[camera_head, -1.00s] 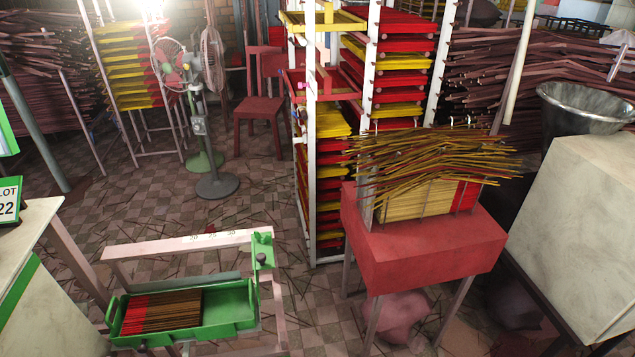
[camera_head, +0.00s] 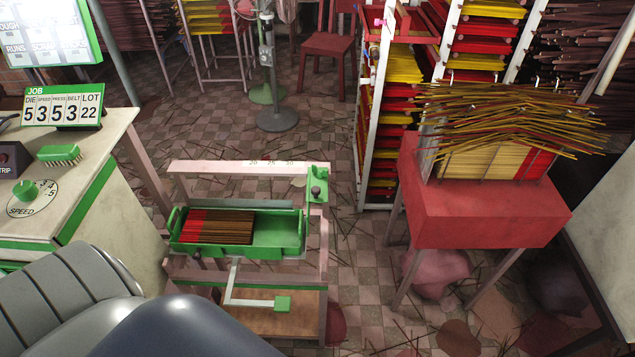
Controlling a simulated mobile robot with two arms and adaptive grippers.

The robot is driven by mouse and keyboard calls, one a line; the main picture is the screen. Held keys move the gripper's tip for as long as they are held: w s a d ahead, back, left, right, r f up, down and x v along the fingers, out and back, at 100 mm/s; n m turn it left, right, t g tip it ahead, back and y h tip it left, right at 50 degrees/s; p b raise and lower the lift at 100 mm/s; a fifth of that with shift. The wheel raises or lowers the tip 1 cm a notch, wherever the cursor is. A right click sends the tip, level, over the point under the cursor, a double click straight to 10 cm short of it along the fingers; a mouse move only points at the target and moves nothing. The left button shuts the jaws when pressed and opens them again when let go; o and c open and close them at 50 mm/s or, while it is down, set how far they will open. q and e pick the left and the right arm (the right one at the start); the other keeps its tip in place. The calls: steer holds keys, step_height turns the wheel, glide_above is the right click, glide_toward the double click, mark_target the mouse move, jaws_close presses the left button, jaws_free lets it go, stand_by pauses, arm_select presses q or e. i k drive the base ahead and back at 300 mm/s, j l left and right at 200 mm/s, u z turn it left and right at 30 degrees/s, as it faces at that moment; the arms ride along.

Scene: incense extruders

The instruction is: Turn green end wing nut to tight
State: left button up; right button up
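A green end bracket (camera_head: 318,172) sits at the right end of the pale rail with the scale marks. A small dark knob (camera_head: 316,191) stands on this bracket, and it looks like the wing nut. It is too small to tell its wing shape or how tight it is. Below the rail, a green tray (camera_head: 280,233) holds red-tipped brown sticks (camera_head: 218,228) in its left and middle part. A grey arm link of mine fills the bottom left. Neither of my grippers is in view.
A cream machine (camera_head: 95,190) with a green speed dial (camera_head: 26,190), a green brush (camera_head: 59,154) and a job sign (camera_head: 62,108) stands at left. A red table (camera_head: 480,215) with a pile of sticks stands at right. Tiled floor lies between the stand and the red table.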

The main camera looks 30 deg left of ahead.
mark_target(320, 173)
steer(key=k+j+u, duration=0.1)
steer(key=u, duration=0.4)
steer(key=j+u, duration=0.3)
steer(key=u, duration=0.2)
steer(key=k+j+u, duration=0.1)
steer(key=j+u, duration=0.15)
steer(key=u, duration=0.25)
